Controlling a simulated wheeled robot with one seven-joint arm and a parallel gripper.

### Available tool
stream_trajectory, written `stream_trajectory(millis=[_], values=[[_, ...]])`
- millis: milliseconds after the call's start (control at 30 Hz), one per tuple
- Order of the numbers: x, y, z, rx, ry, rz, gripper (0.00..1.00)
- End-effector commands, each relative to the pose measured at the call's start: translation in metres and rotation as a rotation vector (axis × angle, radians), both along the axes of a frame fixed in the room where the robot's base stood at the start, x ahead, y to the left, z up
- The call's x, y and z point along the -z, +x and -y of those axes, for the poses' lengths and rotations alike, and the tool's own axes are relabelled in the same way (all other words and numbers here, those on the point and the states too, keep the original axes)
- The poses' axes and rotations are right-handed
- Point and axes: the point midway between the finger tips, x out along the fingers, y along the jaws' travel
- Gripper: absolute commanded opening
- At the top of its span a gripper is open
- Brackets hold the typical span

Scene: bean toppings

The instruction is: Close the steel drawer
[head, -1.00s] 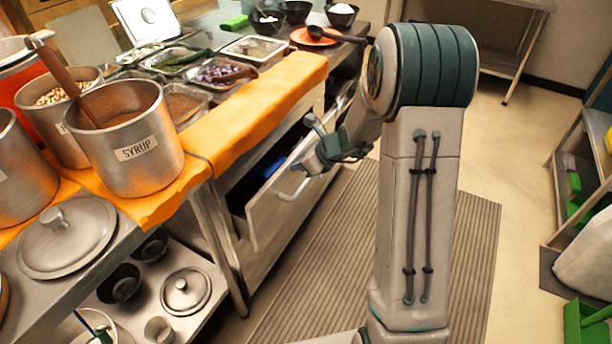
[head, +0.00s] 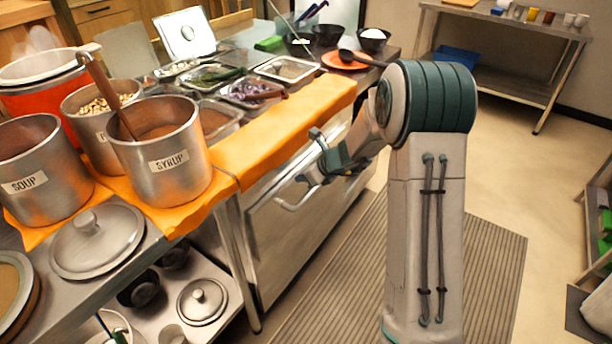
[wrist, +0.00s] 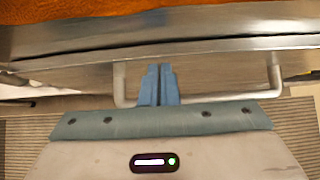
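The steel drawer (head: 278,240) is under the orange-edged counter, and no opening into it shows in the head view. Its front sits close under the counter edge; I cannot tell whether it is fully flush. The bar handle (head: 297,204) runs across its front and also shows in the wrist view (wrist: 215,97). My gripper (head: 318,175) is at the drawer front by the handle. In the wrist view its two blue fingers (wrist: 159,82) are together, with nothing seen between them. They overlap the handle bar near its left end and point at the drawer front; contact is unclear.
Steel pots labelled soup (head: 40,165) and syrup (head: 165,155) stand on the counter at left. Topping trays (head: 250,92) and black bowls (head: 328,36) stand farther back. A ribbed mat (head: 345,260) covers the floor before the drawer. A steel shelf table (head: 510,85) stands at back right.

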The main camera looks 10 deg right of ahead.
Motion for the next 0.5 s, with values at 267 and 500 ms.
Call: stream_trajectory(millis=[267, 500], values=[[-0.003, -0.01, 0.013, -0.005, 0.009, 0.008, 0.0], [-0.034, -0.036, 0.054, 0.005, 0.003, 0.007, 0.0]])
